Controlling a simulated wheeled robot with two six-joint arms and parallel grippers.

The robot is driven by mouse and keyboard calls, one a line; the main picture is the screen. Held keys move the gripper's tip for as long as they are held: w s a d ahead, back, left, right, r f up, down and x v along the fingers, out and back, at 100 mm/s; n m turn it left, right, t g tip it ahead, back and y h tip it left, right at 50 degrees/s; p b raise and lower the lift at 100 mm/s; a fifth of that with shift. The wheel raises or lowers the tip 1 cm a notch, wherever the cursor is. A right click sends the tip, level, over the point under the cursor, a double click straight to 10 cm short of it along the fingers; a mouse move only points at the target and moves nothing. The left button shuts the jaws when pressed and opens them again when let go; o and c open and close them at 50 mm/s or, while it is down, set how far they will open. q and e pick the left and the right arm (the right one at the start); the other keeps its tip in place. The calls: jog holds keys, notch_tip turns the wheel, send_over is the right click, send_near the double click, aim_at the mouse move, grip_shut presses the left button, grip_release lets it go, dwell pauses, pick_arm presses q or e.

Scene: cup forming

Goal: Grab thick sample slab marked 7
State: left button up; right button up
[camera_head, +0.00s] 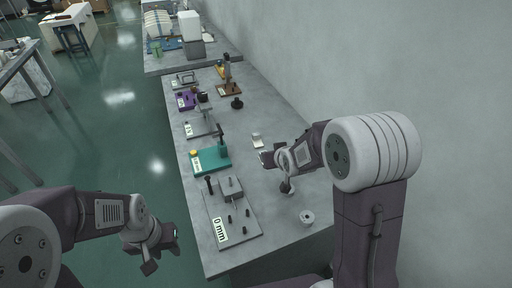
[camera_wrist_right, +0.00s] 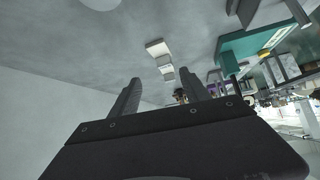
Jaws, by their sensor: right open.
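Small pale slabs (camera_head: 257,140) lie on the bench near its right side in the head view. In the right wrist view a larger pale slab (camera_wrist_right: 158,48) and another pale slab (camera_wrist_right: 167,72) show beyond the fingertips. No mark 7 is legible on them. My right gripper (camera_head: 275,173) is over the bench, close to the slabs on their near side. It is open and empty, its two fingers apart in the right wrist view (camera_wrist_right: 161,83). My left gripper (camera_head: 165,251) is open and empty, left of the bench over the floor.
A grey plate marked 0 mm (camera_head: 240,222) and a teal fixture (camera_head: 211,160) stand along the bench's left side. Further fixtures and a black knob (camera_head: 237,103) are behind. A grey wall (camera_head: 380,60) bounds the right.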

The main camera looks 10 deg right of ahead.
aim_at(257, 137)
jog(key=w+f+t+b, duration=0.1)
jog(key=w+b, duration=0.1)
jog(key=w, duration=0.1)
jog(key=w+f+t+b, duration=0.1)
jog(key=w, duration=0.2)
jog(key=w+a+f+t+y+b, duration=0.1)
jog(key=w+f+b, duration=0.1)
jog(key=w, duration=0.1)
jog(key=shift+w+a+n+t+b, duration=0.1)
jog(key=shift+n+t+b, duration=0.2)
jog(key=shift+n+t, duration=0.1)
jog(key=shift+w+a+r, duration=0.1)
jog(key=shift+w+r, duration=0.1)
jog(key=shift+w, duration=0.1)
jog(key=shift+w+r, duration=0.1)
jog(key=shift+r, duration=0.05)
jog(key=x, duration=0.3)
jog(key=shift+w, duration=0.35)
jog(key=x, duration=0.5)
jog(key=shift+f+b, duration=0.35)
jog(key=shift+f, duration=0.1)
jog(key=shift+s+r, duration=0.1)
jog(key=shift+c, duration=0.9)
pick_arm(q)
notch_tip(257, 137, down, 8)
jog(key=shift+d, duration=0.3)
pick_arm(e)
grip_shut()
